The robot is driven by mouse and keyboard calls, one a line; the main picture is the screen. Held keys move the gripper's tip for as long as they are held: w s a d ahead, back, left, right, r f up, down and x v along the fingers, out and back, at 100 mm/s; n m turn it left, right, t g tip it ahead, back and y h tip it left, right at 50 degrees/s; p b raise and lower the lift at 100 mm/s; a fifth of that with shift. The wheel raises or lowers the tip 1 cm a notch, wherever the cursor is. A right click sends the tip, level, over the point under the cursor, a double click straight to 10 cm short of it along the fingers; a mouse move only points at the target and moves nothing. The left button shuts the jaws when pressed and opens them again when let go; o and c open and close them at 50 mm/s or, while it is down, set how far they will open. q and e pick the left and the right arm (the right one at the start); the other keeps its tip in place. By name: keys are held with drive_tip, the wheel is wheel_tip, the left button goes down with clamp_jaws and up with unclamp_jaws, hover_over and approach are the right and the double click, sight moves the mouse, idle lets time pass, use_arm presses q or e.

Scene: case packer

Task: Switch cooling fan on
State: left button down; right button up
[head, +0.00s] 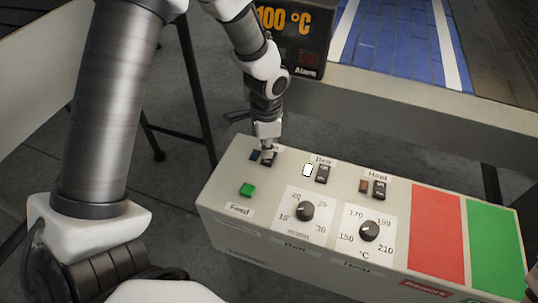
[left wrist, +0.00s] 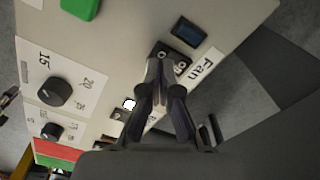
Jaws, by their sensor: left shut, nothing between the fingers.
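The Fan rocker switch (head: 271,160) is black and sits near the far left corner of the beige control panel (head: 228,180). In the left wrist view the switch (left wrist: 181,65) lies beside the "Fan" label (left wrist: 206,67), partly hidden by the fingers. The dark blue Fan lamp (head: 255,155) beside it looks unlit; it also shows in the left wrist view (left wrist: 187,32). My left gripper (head: 267,150) is shut and empty, pointing down with its tips at the switch. Whether they touch it I cannot tell. My right gripper is not clearly in view.
The panel also holds a green Feed button (head: 247,190), a lit white lamp (head: 307,170) beside another rocker (head: 322,174), the Heat rocker (head: 379,190), two dials, and large red (head: 437,236) and green (head: 495,247) pads. A temperature display (head: 290,35) stands behind the arm.

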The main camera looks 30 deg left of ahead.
sight(267, 160)
use_arm(q)
drive_tip(key=shift+f+b, duration=0.7)
drive_tip(key=shift+f, duration=0.45)
idle(0.6)
drive_tip(key=shift+r, duration=0.1)
wheel_tip(267, 160, up, 7)
drive_tip(key=p, duration=0.7)
